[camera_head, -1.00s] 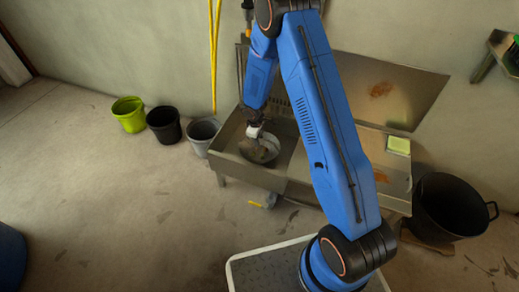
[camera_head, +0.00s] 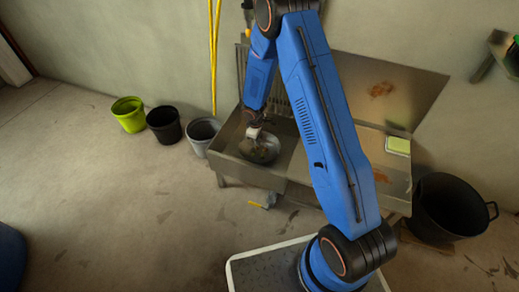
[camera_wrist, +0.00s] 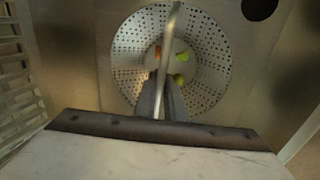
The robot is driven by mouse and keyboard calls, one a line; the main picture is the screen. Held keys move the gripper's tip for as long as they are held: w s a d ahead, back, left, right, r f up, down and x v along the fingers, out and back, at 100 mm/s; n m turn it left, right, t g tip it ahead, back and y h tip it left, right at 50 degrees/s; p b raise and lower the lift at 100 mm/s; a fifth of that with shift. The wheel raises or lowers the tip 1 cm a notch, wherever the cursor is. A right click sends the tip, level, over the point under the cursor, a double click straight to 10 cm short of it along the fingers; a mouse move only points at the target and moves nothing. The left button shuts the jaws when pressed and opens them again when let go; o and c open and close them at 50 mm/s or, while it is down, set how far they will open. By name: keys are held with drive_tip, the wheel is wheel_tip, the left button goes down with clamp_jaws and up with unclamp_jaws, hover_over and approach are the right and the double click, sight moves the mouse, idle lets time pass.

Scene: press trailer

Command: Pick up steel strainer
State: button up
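The steel strainer (camera_wrist: 208,77) is a round metal bowl with a perforated rim and an arched handle (camera_wrist: 173,38). A few green and orange scraps lie in its middle. In the head view the strainer (camera_head: 262,153) is in the left basin of the steel sink (camera_head: 232,160), below my gripper (camera_head: 255,131). In the wrist view the two dark fingers of my gripper (camera_wrist: 161,90) are close together, one on each side of the handle, and look shut on it. Whether the bowl touches the basin floor cannot be told.
The basin walls stand close around the strainer, with a dark round hole (camera_wrist: 260,8) near it. A green-yellow sponge (camera_head: 397,145) lies on the sink's right side. Lime (camera_head: 130,118), black (camera_head: 164,128) and grey (camera_head: 203,132) buckets stand left; a large black tub (camera_head: 450,208) stands right.

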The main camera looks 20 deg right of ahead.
drive_tip(key=shift+r, duration=0.1)
clamp_jaws()
drive_tip(key=shift+r, duration=0.4)
wheel_tip(320, 180, up, 28)
drive_tip(key=shift+r, duration=0.25)
idle(1.9)
